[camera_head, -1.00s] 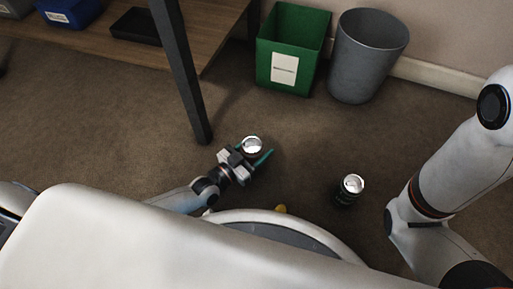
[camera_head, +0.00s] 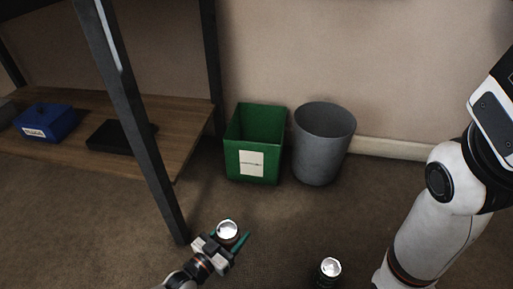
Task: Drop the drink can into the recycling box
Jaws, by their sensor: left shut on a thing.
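A drink can (camera_head: 228,230) with a silver top is held upright between the green-tipped fingers of my left gripper (camera_head: 229,240), which is shut on it.
A grey round bin (camera_head: 322,150) stands just right of the green box. A dark shelf post (camera_head: 140,130) rises left of the held can. The wooden shelf (camera_head: 185,130) holds a blue box (camera_head: 46,122) and a black tray (camera_head: 112,138). Carpet between can and green box is clear.

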